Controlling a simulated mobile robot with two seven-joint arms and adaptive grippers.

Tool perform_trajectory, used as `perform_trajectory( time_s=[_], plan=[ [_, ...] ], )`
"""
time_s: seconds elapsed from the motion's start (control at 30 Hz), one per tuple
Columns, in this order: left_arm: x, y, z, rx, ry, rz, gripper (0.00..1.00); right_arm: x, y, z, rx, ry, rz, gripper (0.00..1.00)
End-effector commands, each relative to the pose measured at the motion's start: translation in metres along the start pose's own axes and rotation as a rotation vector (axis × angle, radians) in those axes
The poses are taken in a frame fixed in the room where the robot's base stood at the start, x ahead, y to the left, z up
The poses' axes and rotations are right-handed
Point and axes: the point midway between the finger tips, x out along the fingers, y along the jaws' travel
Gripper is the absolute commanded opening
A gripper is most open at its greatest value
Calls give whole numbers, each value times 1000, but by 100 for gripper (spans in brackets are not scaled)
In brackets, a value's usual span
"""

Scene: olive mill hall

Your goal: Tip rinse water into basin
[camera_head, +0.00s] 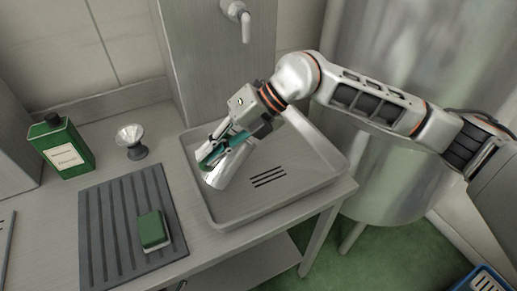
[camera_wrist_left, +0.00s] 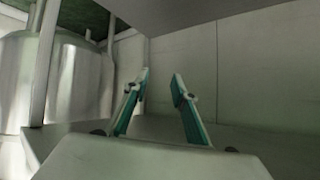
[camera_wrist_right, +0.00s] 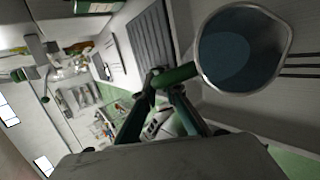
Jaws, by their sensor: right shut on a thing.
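My right gripper (camera_head: 226,146) is over the left part of the shallow metal basin (camera_head: 300,192), which has dark drain slots in its floor. It is shut on the green handle of a metal cup (camera_head: 217,177), partly hidden by the fingers in the head view. In the right wrist view the cup (camera_wrist_right: 243,50) shows its round mouth and a bluish dark inside that looks like water. The handle lies between the fingertips (camera_wrist_right: 163,84). My left gripper (camera_wrist_left: 162,85) shows only in its own wrist view, with fingers apart and nothing between them.
A green bottle (camera_head: 68,150), a small metal-topped item (camera_head: 131,141) and a ribbed grey mat (camera_head: 105,226) with a green sponge (camera_head: 153,231) are left of the basin. A tap (camera_head: 240,18) is on the wall behind. A large steel tank (camera_head: 400,70) stands at right.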

Motion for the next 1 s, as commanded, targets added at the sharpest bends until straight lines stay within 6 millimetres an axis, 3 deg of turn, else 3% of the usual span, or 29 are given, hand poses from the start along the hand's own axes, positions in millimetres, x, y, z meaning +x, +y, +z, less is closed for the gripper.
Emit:
perform_trajectory(
  time_s=[0.47,1.0],
  plan=[
    [11,10,3,-3,24,12,26,-6,-4,4,51,25,127,0],
    [24,13,31,-1,11,14,26,-16,-6,8,99,50,244,0]
  ],
)
